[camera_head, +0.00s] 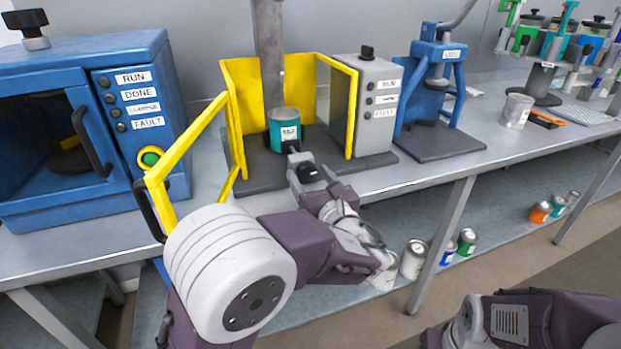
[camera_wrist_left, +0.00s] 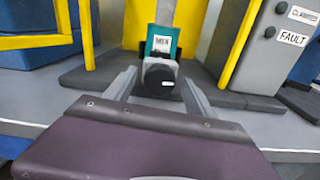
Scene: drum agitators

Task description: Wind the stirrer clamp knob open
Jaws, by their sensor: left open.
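The stirrer stands on the bench inside a yellow guard frame, with a teal can (camera_head: 285,124) clamped on its dark base; the can also shows in the wrist view (camera_wrist_left: 161,42). The black clamp knob (camera_head: 309,172) sticks out in front of the can, and shows in the left wrist view (camera_wrist_left: 160,80). My left gripper (camera_head: 308,178) is open, with its fingers on either side of the knob. Whether a finger touches the knob I cannot tell. My right arm shows at the lower right of the head view, its gripper out of sight.
The yellow guard door (camera_head: 163,192) stands swung open at the left, near my left arm. A blue cabinet (camera_head: 80,110) is left of the stirrer, and a grey control box (camera_head: 366,105) and blue press (camera_head: 432,85) are right. Several cans stand on the lower shelf.

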